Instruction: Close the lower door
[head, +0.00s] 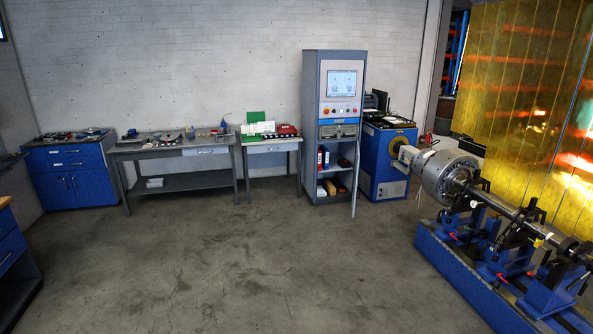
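A tall grey control cabinet (310,120) stands against the back wall, right of the middle, with a screen and buttons in its upper part. Its lower compartment is uncovered and shows shelves with binders (323,158) and small items. The lower door (356,182) stands open, swung out from the cabinet's right side and seen nearly edge-on. Neither of my grippers is in view, and the cabinet is some distance away across the floor.
Bare concrete floor (230,260) lies clear up to the cabinet. Workbenches (180,185) and a blue drawer cabinet (70,175) line the wall at left. A balancing machine on a blue base (450,270) and a yellow curtain (520,90) take up the right.

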